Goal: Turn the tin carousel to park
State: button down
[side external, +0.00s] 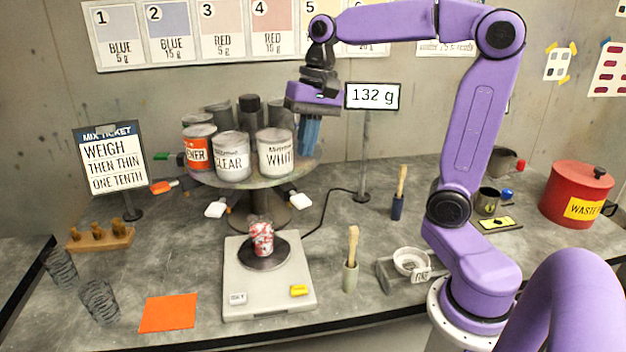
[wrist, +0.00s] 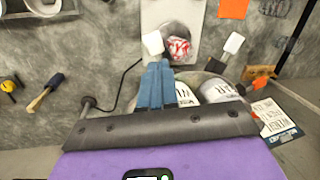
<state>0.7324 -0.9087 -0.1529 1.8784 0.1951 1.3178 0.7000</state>
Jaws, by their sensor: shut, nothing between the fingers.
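The tin carousel (side external: 278,182) is a round grey turntable on a pedestal, behind the scale. It bears several tins, with a red-labelled one (side external: 198,153), CLEAR (side external: 231,163) and WHIT (side external: 275,158) at the front and darker tins behind. Tabs stick out around it: white at front left (side external: 216,208), white at front right (side external: 299,200), orange (side external: 162,187) and green (side external: 162,156) at left. My gripper (side external: 309,152) points down at the carousel's right edge, its blue fingers together and empty. In the wrist view the fingertips (wrist: 155,64) appear close to a white tab (wrist: 152,43); contact is unclear. No park mark is readable.
The scale (side external: 270,287) stands in front with a red-and-white cup (side external: 261,238) on it. The display (side external: 372,96) reads 132 g on a post right of my gripper. Brushes, a small bowl (side external: 411,261) and a red waste bin (side external: 577,195) stand to the right.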

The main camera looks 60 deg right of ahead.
jog(key=s+d+f+m+t+y, duration=0.15)
jog(key=s+d+m, duration=0.25)
jog(key=d+m, duration=0.9)
jog(key=w+a+f+m, duration=0.3)
jog(key=a+f, duration=0.5)
jog(key=a, duration=0.2)
jog(key=shift+w+a+f+m, duration=0.15)
jog(key=shift+w+a+m, duration=0.1)
jog(key=shift+m, duration=0.05)
jog(key=shift+g, duration=0.25)
